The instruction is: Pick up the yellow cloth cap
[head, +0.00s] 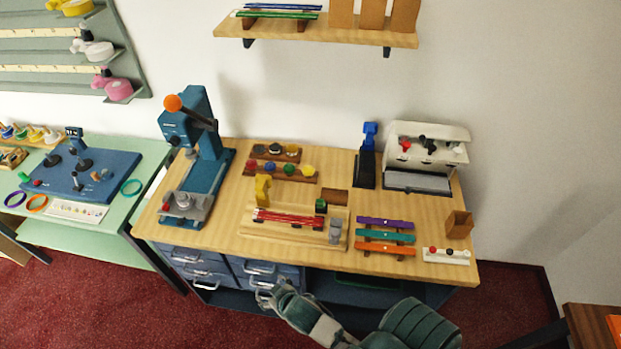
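A small yellow cap (307,171), which looks like the yellow cloth cap, sits at the right end of a low brown rack (283,179) on the wooden counter. Red, green and blue caps sit to its left in the same rack. My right gripper (270,293) is low in front of the counter's drawers, well below and in front of the cap, and does not touch it. Its fingers are small and overlap the drawer handles, so their opening is unclear. My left gripper is out of view.
A yellow upright piece (263,188) stands in front of the rack, beside a red-railed wooden fixture (290,219). A blue press (200,150) stands left. Purple, teal and orange bars (385,236) lie right. A second brown rack (276,152) is behind.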

